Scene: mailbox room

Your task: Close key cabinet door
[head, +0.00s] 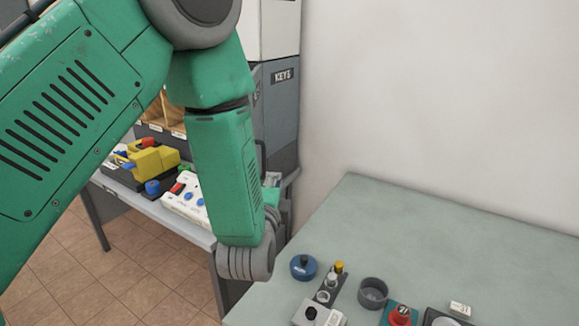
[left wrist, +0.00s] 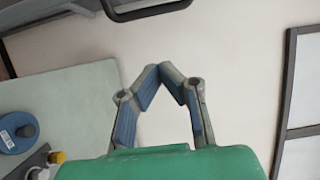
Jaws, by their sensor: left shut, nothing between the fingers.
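The grey key cabinet (head: 283,76), labelled KEYS, stands against the wall behind my left arm in the head view. My arm covers much of its left side, so I cannot tell how far its door is open. My left gripper (left wrist: 160,68) shows in the left wrist view with its fingertips together and nothing between them. A pale wall lies behind the fingers there. In the head view my green left forearm hangs down in front of the cabinet, and the fingers are not clearly visible. My right gripper is in neither view.
A pale green table (head: 430,235) at the right carries a blue round knob (head: 303,267), a dark ring (head: 373,292) and other small control parts. A lower table behind my arm holds a white panel (head: 184,198) and a yellow block (head: 153,158). Tiled floor shows lower left.

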